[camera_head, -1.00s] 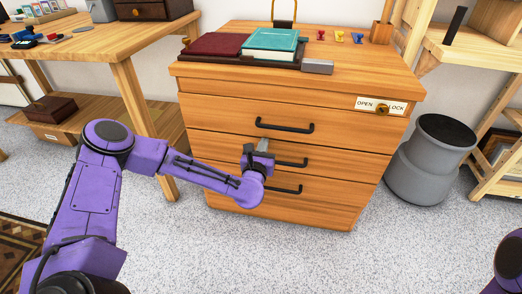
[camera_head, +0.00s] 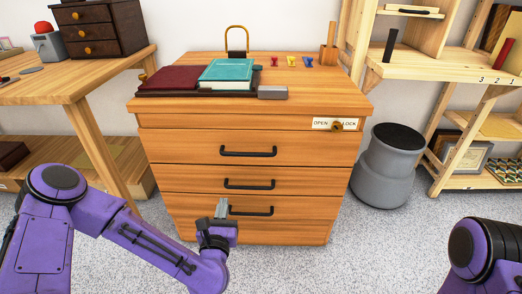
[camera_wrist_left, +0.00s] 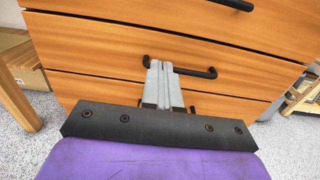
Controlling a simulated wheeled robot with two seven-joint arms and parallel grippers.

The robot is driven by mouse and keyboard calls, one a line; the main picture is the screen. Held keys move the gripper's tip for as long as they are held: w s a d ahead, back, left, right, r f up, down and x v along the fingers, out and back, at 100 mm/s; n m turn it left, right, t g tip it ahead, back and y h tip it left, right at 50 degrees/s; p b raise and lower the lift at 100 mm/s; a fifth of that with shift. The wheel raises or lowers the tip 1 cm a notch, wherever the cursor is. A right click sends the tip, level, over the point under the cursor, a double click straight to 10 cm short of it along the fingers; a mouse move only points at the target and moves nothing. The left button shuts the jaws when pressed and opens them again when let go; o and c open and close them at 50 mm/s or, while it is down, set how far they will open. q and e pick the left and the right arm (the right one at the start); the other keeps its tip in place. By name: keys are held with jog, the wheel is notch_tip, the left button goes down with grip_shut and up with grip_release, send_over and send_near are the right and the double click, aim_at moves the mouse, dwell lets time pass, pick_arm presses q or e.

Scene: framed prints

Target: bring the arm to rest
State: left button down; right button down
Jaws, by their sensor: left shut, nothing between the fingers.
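My left gripper (camera_head: 222,208) is in front of the wooden drawer cabinet (camera_head: 200,147), near its lower drawers. In the left wrist view its two grey fingers (camera_wrist_left: 163,70) are together with nothing between them. They overlap a black drawer handle (camera_wrist_left: 190,72) in that view, and I cannot tell whether they touch it. In the head view the drawers look shut. My right arm (camera_head: 485,255) shows only in part at the lower right, and its gripper is out of view.
A red book (camera_head: 180,79) and a teal book (camera_head: 226,72) lie on the cabinet top. A grey bin (camera_head: 385,170) stands right of the cabinet. A wooden table (camera_head: 75,85) is at left, wooden shelves (camera_head: 440,70) at right.

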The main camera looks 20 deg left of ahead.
pick_arm(q)
jog(key=s+d+f+m+g+h, duration=0.2)
jog(key=s+f+m+g, duration=0.25)
jog(key=f+m, duration=0.45)
jog(key=s+d+f+m+g+h, duration=0.3)
jog(key=s+f+m, duration=0.25)
jog(key=m, duration=0.55)
jog(key=s+a+f+m+g+y, duration=0.1)
jog(key=s+a+f+m+g, duration=0.25)
jog(key=s+f+m, duration=0.4)
jog(key=s+a+f+m+g+y, duration=0.25)
jog(key=s+a+m, duration=0.25)
jog(key=s+a, duration=0.5)
notch_tip(320, 180, up, 32)
jog(key=p, duration=3.1)
jog(key=shift+s+d+n+g+y+p, duration=0.3)
jog(key=shift+d+n+g+y+p, duration=0.05)
jog(key=shift+d+g+y, duration=0.1)
